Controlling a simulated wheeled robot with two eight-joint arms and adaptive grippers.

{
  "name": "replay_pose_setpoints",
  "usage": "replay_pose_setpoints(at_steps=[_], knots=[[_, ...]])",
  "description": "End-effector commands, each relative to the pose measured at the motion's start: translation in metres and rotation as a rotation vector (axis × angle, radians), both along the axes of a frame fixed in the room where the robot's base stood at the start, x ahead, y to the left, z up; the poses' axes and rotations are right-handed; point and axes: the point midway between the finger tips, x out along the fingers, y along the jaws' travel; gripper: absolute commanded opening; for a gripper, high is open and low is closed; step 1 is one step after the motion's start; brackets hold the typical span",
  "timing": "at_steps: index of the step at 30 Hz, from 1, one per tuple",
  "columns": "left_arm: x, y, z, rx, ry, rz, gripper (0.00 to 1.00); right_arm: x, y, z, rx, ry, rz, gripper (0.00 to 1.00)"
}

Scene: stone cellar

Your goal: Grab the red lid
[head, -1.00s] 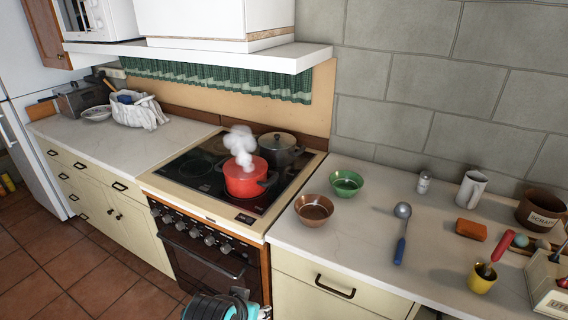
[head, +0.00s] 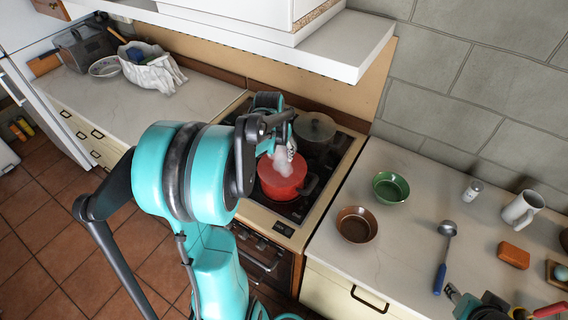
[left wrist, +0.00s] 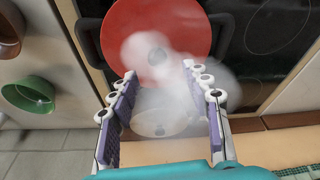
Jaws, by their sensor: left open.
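The red lid (head: 278,172) sits on the red pot (head: 287,190) on the stove, with steam rising over it. In the left wrist view the lid (left wrist: 120,30) fills the top middle, its knob partly blurred by steam. My left gripper (head: 278,132) is above and behind the pot in the head view, its fingers partly hidden by its own arm. In the left wrist view the left gripper (left wrist: 160,75) is open and empty, with its fingertips pointing at the lid's near edge. My right gripper (head: 485,308) shows only in part at the bottom right.
A dark lidded pot (head: 316,128) stands behind the red one. A brown bowl (head: 356,225) and a green bowl (head: 391,188) are on the right counter, near a ladle (head: 444,250). A white shelf (head: 340,52) overhangs the back of the stove.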

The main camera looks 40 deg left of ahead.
Motion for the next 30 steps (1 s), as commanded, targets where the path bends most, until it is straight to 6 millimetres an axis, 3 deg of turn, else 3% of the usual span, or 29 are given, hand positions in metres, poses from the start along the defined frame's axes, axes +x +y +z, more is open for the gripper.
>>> replay_pose_setpoints(at_steps=[9, 19, 25, 30], knots=[[0.008, 0.0, -0.047, 0.001, -0.002, -0.001, 0.48, 0.0, 0.0, -0.013, 0.0, 0.0, 0.0, 0.4], [0.011, 0.001, -0.053, 0.001, -0.003, -0.001, 0.48, 0.0, 0.0, -0.013, 0.0, 0.0, 0.0, 0.4], [0.011, 0.001, -0.053, 0.001, -0.003, -0.001, 0.0, 0.0, 0.0, -0.013, 0.0, 0.0, 0.0, 0.4], [0.011, 0.001, -0.053, 0.001, -0.003, -0.001, 0.0, 0.0, 0.0, -0.013, 0.0, 0.0, 0.0, 0.4]])
